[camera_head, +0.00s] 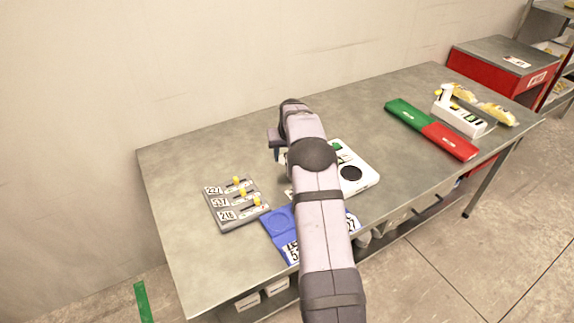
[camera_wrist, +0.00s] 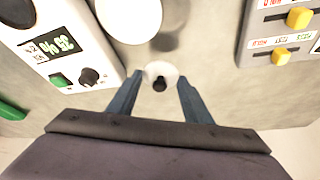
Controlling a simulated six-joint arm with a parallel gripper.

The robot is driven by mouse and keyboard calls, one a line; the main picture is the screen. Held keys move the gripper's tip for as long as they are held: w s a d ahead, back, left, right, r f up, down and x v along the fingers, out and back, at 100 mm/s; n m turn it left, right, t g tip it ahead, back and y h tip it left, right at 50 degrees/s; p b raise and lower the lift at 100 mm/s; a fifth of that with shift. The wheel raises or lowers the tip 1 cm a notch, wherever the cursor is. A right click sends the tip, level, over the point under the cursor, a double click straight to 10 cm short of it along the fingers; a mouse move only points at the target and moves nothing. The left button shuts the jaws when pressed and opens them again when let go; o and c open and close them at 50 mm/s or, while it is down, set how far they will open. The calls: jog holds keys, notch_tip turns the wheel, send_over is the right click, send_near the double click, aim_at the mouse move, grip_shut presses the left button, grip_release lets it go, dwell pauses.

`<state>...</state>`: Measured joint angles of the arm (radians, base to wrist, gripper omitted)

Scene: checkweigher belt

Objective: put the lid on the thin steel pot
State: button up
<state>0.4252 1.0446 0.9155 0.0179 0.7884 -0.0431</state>
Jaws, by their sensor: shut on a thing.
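My gripper (camera_wrist: 160,86) points down, with its two blue-grey fingers on either side of a small whitish lid (camera_wrist: 151,69) with a dark knob. It is shut on the lid. A larger pale round thing (camera_wrist: 130,14) is cut off by the top edge of the wrist view, just beyond the lid and apart from it. It may be the steel pot, but its sides and opening cannot be made out. In the head view my arm covers the lid and this round thing, and only part of the gripper shows at the arm's far end.
A white device with a display (camera_wrist: 62,45) and a black disc (camera_head: 351,173) stands close by. A grey panel with yellow sliders (camera_head: 221,212) is on its other side. A blue tray (camera_head: 278,224) lies at the front edge. Green (camera_head: 409,114) and red (camera_head: 451,141) trays lie right.

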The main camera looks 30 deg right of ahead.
notch_tip(320, 180, up, 6)
jog(key=shift+f+b, duration=0.25)
jog(key=shift+b, duration=0.25)
jog(key=shift+s+d+r+p, duration=0.15)
jog(key=shift+d+r+p, duration=0.2)
jog(key=shift+d, duration=0.05)
jog(key=s+d+r+m+p, duration=0.3)
jog(key=s+d+r+p, duration=0.5)
jog(key=s, duration=0.1)
jog(key=s+a+f+n+g+y, duration=0.1)
jog(key=s+a+f+n+y, duration=0.2)
jog(key=a+n, duration=0.3)
jog(key=s+a+f+n+g+y+p, duration=0.1)
jog(key=s+a+f+n+y, duration=0.2)
jog(key=n, duration=1.2)
jog(key=s+a, duration=0.3)
jog(key=a, duration=0.1)
jog(key=shift+s+f, duration=0.15)
jog(key=shift+f, duration=0.25)
